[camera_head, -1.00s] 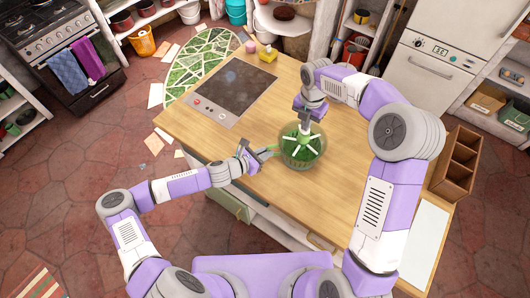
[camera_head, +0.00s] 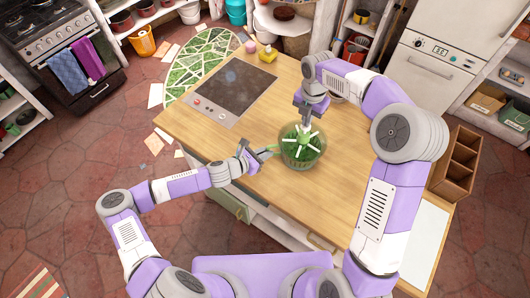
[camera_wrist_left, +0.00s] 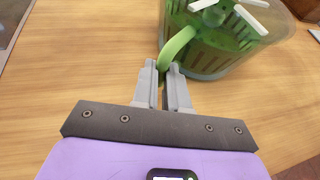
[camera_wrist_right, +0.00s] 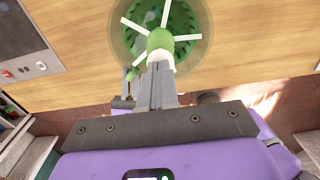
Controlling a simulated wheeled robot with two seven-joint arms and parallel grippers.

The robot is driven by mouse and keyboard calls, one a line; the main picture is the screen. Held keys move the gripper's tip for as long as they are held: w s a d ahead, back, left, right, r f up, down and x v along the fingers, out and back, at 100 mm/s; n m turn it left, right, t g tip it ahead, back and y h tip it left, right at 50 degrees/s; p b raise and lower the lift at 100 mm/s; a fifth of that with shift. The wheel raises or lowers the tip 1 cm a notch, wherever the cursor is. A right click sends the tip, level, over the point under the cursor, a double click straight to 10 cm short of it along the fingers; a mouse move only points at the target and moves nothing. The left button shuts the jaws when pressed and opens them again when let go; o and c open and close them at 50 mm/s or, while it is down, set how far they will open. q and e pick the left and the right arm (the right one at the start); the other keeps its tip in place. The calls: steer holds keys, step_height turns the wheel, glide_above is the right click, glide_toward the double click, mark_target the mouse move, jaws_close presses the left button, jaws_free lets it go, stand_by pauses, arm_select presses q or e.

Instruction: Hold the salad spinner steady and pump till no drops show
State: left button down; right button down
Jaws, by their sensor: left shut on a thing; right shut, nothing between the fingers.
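The salad spinner (camera_head: 301,158), a clear round bowl with a green basket inside, stands upright on the wooden counter. Its top has white spokes and a green pump knob (camera_wrist_right: 160,42) in the middle. A curved green handle (camera_wrist_left: 177,47) sticks out from its side. My left gripper (camera_wrist_left: 164,76) is shut on this handle, left of the bowl. My right gripper (camera_head: 306,125) is shut and empty, pointing down right at the knob; whether it touches cannot be told. Drops on the bowl are too small to make out.
A dark cooktop (camera_head: 233,88) lies left of the spinner. A yellow sponge-like block (camera_head: 268,54) and a pink item (camera_head: 251,47) sit at the far edge. A wooden divided box (camera_head: 457,165) stands at the right. The counter around the spinner is bare.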

steer(key=shift+f, duration=1.35)
steer(key=shift+r, duration=1.45)
steer(key=shift+r, duration=2.95)
arm_select(q)
steer(key=c, duration=1.1)
jaws_free()
steer(key=shift+a, duration=0.1)
steer(key=v, duration=1.2)
steer(key=shift+r, duration=0.1)
